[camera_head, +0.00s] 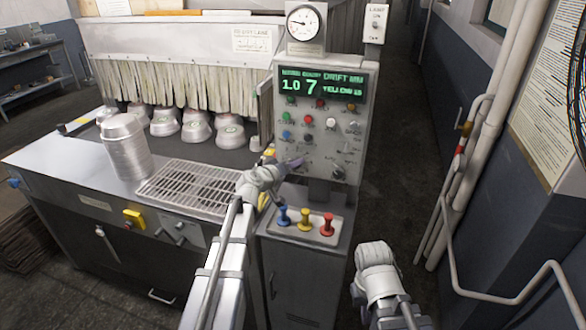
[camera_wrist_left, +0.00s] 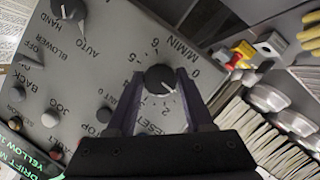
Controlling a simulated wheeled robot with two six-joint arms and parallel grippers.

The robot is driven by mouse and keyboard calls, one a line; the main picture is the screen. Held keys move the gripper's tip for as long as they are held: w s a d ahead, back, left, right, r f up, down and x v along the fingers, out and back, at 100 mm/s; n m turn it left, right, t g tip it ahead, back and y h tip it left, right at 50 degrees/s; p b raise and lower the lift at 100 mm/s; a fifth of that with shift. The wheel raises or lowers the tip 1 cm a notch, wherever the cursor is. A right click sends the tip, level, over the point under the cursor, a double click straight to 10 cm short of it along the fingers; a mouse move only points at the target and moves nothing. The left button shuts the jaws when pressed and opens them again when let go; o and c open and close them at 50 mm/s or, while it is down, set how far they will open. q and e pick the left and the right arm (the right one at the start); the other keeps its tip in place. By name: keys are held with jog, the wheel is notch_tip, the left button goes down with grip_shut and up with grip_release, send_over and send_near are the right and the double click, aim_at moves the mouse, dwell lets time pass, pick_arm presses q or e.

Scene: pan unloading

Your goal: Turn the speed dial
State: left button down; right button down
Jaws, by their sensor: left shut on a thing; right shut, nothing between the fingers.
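The speed dial (camera_wrist_left: 160,78) is a round black knob on the grey control panel (camera_wrist_left: 110,50), ringed by numbers and marked M/MIN. In the left wrist view its white pointer line faces the lower-number side of the scale. My left gripper (camera_wrist_left: 160,98) is shut on the dial, with one dark finger on each side. In the head view my left gripper (camera_head: 293,163) reaches the panel's lower left and hides the dial there. My right gripper (camera_head: 375,256) is held away from the panel at the lower right; its fingertips are hidden.
The panel display (camera_head: 322,86) reads 1.0, 7 and YELLOW. Blue, yellow and red levers (camera_head: 305,219) stand below the panel. A pan stack (camera_head: 124,147) is beside a grate (camera_head: 195,187) at left. Pipes (camera_head: 465,180) run along the right wall.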

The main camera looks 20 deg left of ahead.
pick_arm(q)
jog(key=shift+n, duration=0.3)
dwell(0.4)
jog(key=shift+c, duration=1.5)
grip_release()
jog(key=shift+s, duration=0.1)
jog(key=p+v, duration=0.2)
jog(key=v, duration=0.5)
jog(key=shift+s+a, duration=0.25)
jog(key=shift+s, duration=0.05)
jog(key=shift+d+h, duration=0.1)
jog(key=shift+h, duration=0.2)
